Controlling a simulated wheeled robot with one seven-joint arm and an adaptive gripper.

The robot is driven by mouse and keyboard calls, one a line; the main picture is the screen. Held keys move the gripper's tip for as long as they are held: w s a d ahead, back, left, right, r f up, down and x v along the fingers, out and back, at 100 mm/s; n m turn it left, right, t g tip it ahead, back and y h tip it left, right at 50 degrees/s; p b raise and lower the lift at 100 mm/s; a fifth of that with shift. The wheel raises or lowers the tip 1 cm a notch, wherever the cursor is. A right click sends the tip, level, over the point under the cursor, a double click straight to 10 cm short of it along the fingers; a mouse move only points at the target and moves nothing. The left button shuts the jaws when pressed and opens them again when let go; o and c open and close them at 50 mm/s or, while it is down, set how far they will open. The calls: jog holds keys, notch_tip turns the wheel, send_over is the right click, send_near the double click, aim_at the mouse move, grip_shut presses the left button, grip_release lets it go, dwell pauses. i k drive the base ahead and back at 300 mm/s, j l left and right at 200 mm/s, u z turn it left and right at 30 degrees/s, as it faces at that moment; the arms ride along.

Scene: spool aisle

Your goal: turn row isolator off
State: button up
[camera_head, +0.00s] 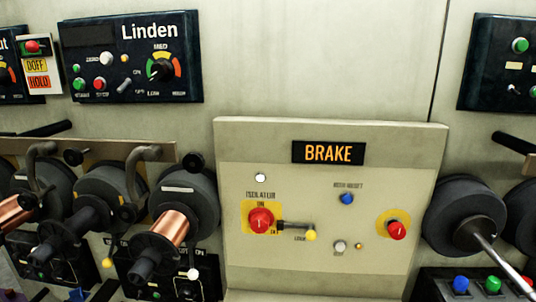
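The isolator is a red knob (261,220) on a yellow plate, on the left of the beige BRAKE panel (330,268). "ISOLATOR" and "ON" are printed above the knob, and a small label that seems to read "OFF" is at its lower right. I cannot tell which mark the knob points to. Just right of it, a short dark lever (294,225) reaches sideways to a yellow-tipped end (311,236), with a small label that seems to read "LOCK" beside it. My gripper is not in view.
The panel also has a red button (397,230) on yellow, a blue button (347,198) and a pale button (340,247). A Linden control box (131,57) hangs above.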

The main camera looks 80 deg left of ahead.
aim_at(260, 219)
jog(key=u, duration=2.5)
